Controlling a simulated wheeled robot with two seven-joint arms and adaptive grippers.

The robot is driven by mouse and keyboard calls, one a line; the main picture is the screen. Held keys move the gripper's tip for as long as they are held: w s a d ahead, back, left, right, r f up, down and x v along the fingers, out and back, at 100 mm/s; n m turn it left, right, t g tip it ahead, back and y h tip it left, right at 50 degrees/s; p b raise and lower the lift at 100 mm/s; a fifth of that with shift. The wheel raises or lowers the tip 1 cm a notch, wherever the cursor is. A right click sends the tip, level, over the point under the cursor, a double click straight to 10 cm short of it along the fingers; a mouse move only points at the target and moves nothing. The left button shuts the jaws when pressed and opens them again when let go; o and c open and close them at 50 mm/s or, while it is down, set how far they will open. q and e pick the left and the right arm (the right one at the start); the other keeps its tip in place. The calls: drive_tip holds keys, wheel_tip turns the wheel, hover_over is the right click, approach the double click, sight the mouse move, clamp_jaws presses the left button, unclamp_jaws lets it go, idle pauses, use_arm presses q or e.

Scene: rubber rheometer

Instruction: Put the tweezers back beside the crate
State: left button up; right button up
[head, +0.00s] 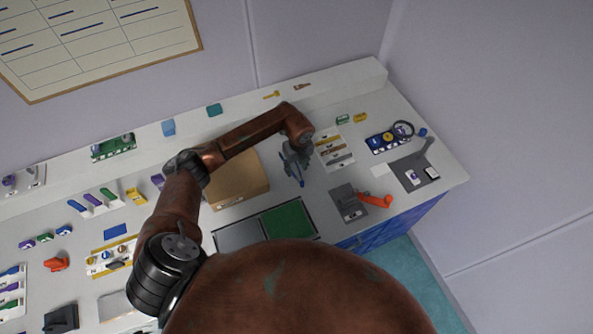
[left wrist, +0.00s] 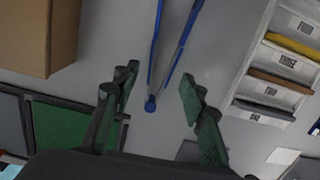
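The blue tweezers (left wrist: 172,45) show in the left wrist view as two long arms meeting at a round blue end, over the pale worktop. In the head view they (head: 299,178) are a thin blue strip just below my left gripper (head: 293,163). That gripper (left wrist: 157,90) is open, with a green-grey finger on each side of the tweezers' near end and visible gaps to both. The brown box-like crate (head: 238,182) stands left of the tweezers; its side (left wrist: 38,35) also shows at the left of the wrist view. My right gripper is not in view.
A white rack (head: 334,148) with labelled strips stands close right of the tweezers. Green and grey mats (head: 289,222) lie in front of the crate. An orange tool (head: 375,200) lies by a grey pad further right. Bare worktop shows between crate and rack.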

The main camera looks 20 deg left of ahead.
use_arm(q)
wheel_tip(320, 180, up, 9)
drive_tip(key=b, duration=0.1)
drive_tip(key=shift+s+d+r, duration=0.15)
drive_tip(key=shift+s+d, duration=0.15)
